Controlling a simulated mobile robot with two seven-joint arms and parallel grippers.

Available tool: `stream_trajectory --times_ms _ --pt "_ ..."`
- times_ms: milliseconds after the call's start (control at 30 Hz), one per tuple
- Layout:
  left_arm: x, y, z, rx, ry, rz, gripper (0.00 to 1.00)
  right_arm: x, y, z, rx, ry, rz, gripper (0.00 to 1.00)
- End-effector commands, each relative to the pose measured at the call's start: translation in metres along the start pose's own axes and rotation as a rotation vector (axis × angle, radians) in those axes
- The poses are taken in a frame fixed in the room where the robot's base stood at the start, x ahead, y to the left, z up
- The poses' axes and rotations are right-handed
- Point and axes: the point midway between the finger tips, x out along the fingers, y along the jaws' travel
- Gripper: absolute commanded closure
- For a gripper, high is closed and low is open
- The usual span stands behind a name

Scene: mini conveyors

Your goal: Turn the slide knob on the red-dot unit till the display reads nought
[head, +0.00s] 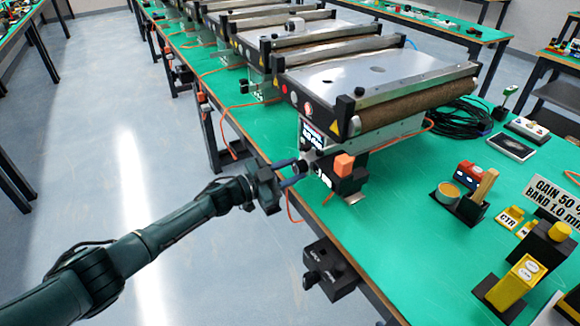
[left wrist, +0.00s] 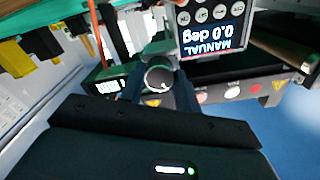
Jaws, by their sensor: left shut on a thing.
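The nearest conveyor unit (head: 375,75) has a red button and a red-marked round dial on its front. Its small display (head: 311,136) is dark at the lower front. In the left wrist view the display (left wrist: 213,38) appears upside down and reads "MANUAL 0.0 deg". My left gripper (head: 293,173) reaches the unit's front from the left and is shut on the knob. In the left wrist view the round silver knob (left wrist: 158,79) sits between the two fingers of my left gripper (left wrist: 158,86). My right gripper is not in view.
An orange block (head: 344,165) stands out beside the knob. A black box (head: 329,270) hangs under the edge of the green table (head: 400,215). An orange cable (head: 292,208) loops below the gripper. More conveyors stand behind. Small parts and yellow blocks lie at right.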

Motion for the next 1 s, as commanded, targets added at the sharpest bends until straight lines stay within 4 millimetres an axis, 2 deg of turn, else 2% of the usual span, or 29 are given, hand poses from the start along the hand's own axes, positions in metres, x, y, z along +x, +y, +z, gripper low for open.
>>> stream_trajectory --times_ms 33,400,900,933,1000 --pt "0.0043 -0.0012 -0.007 -0.028 0.011 -0.001 0.91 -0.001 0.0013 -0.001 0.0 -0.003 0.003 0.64" --pt "0.0044 -0.0014 -0.0069 -0.159 0.012 -0.001 0.9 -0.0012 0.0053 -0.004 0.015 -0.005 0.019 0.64" --pt "0.0047 -0.0016 -0.0075 -0.173 0.014 -0.001 0.9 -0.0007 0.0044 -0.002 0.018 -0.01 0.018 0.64" --pt "0.0047 -0.0016 -0.0075 -0.173 0.014 -0.001 0.65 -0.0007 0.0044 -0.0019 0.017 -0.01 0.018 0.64" --pt "0.0042 -0.0015 -0.0068 -0.173 0.013 -0.001 0.6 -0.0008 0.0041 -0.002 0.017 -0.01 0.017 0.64"
